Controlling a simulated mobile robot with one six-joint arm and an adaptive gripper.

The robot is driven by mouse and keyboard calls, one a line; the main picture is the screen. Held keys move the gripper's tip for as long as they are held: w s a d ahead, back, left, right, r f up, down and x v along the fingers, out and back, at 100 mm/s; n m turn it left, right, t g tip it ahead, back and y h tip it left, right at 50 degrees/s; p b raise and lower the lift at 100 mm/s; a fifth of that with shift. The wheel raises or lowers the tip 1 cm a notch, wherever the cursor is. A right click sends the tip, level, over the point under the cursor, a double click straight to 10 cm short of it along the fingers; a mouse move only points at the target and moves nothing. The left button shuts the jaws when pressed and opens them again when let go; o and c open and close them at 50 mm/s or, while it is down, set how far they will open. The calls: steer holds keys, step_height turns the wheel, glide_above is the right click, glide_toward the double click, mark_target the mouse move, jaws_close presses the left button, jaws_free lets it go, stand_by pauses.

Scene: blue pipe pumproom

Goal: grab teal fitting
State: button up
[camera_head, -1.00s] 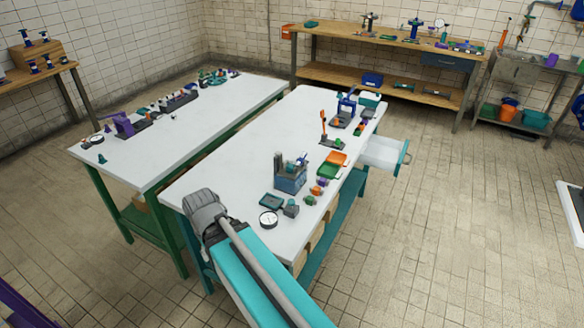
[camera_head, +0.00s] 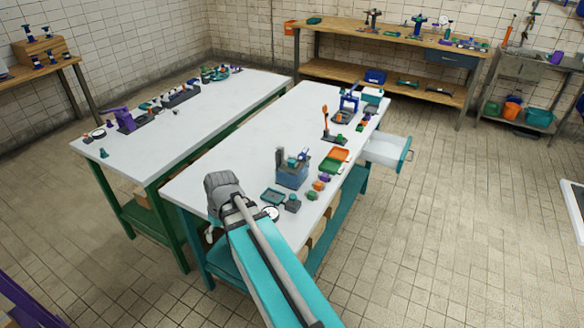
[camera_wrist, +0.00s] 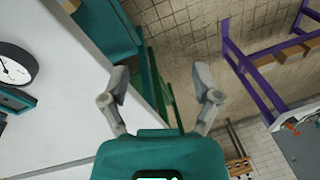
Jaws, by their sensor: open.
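My gripper (camera_wrist: 161,88) is open and empty in the wrist view, its two grey fingers spread wide. In the head view my arm reaches over the near edge of the right white table (camera_head: 240,143), and the gripper is mostly hidden by the wrist. A small teal piece (camera_head: 104,153), possibly the teal fitting, stands on the near corner of the left white table (camera_head: 187,133), well apart from the gripper. Small green pieces (camera_head: 311,196) lie on the right table, too small to identify. No teal fitting shows clearly between the fingers.
A round gauge (camera_head: 270,213), partly behind my arm, and a dark tray (camera_head: 273,196) lie near my wrist. The gauge also shows in the wrist view (camera_wrist: 14,66). A grey-blue holder (camera_head: 291,174) stands beyond. A purple frame (camera_wrist: 252,73) shows below. The right table's left half is clear.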

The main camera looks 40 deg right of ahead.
steer(key=w+d+y, duration=0.1)
steer(key=d, duration=0.2)
steer(key=w+d+t+b, duration=0.1)
steer(key=w+d, duration=0.1)
steer(key=d, duration=0.1)
steer(key=w+d+n+t+y+b, duration=0.1)
steer(key=d, duration=0.2)
steer(key=shift+w+d+f+y, duration=0.25)
steer(key=shift+w+y, duration=0.05)
steer(key=shift+w, duration=0.1)
steer(key=w+d+r+n+t+y+b, duration=0.15)
steer(key=d+t, duration=0.25)
steer(key=d, duration=0.8)
steer(key=n+t+b, duration=0.1)
steer(key=t+b, duration=0.2)
steer(key=t, duration=0.3)
glide_toward(293, 161)
steer(key=s+r, duration=0.2)
steer(key=s, duration=0.1)
steer(key=shift+w+d+f+h, duration=0.15)
steer(key=shift+d+h, duration=0.1)
steer(key=shift+h, duration=0.1)
steer(key=b+x, duration=0.3)
steer(key=x, duration=0.4)
steer(key=shift+w+f, duration=0.25)
steer(key=shift+f, duration=0.1)
steer(key=shift+w+a+f, duration=0.1)
steer(key=shift+w+a, duration=0.15)
steer(key=shift+w, duration=0.2)
